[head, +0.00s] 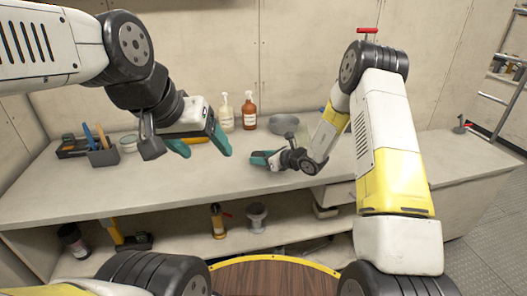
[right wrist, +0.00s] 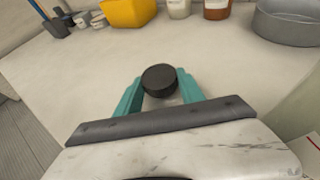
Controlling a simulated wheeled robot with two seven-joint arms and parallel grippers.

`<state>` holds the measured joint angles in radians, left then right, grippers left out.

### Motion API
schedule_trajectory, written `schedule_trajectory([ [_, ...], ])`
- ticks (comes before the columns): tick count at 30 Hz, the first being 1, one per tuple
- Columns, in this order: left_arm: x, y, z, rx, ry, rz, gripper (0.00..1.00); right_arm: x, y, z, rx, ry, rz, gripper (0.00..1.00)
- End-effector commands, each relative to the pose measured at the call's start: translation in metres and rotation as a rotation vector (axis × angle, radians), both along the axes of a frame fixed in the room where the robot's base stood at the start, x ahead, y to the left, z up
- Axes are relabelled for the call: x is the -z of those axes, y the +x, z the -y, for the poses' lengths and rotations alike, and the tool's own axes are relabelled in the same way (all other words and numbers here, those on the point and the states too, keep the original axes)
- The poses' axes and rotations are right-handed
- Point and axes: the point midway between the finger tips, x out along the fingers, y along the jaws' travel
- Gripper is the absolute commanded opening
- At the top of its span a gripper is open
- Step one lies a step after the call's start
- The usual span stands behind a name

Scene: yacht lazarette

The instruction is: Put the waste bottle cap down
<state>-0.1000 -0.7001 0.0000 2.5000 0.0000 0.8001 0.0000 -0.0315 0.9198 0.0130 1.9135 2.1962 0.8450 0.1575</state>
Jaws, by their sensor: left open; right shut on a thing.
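The waste bottle cap is a round black cap (right wrist: 160,79) in the right wrist view, between the teal fingertips of my right gripper (right wrist: 160,92). My right gripper is shut on it and is low over the pale workbench (right wrist: 75,85). I cannot tell whether the cap touches the bench top. In the head view my right gripper (head: 264,159) is over the middle of the bench (head: 290,190), and I cannot make out the cap there. My left gripper (head: 201,149) is open and empty, above the bench to the left.
A white bottle (head: 227,115), a brown bottle (head: 249,112) and a grey bowl (head: 284,125) stand behind my right gripper. A yellow container (right wrist: 128,10) shows in the right wrist view. A dark tool caddy (head: 103,157) is at left. Bench around the cap is clear.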

Motion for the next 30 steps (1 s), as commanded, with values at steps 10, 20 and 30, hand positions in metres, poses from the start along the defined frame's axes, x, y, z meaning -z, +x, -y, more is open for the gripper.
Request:
schedule_trajectory([
  [10,0.0,0.0,0.0,0.0,0.0,0.0,0.71,0.009,0.0,0.0,0.0,0.001,0.002,0.08],
  [20,0.0,0.0,0.0,0.0,0.0,0.0,0.71,0.021,0.0,0.001,0.001,-0.003,-0.002,0.09],
  [30,0.0,0.0,0.0,0.0,0.0,0.0,0.71,0.026,-0.003,0.0,-0.001,-0.007,-0.008,0.67],
])
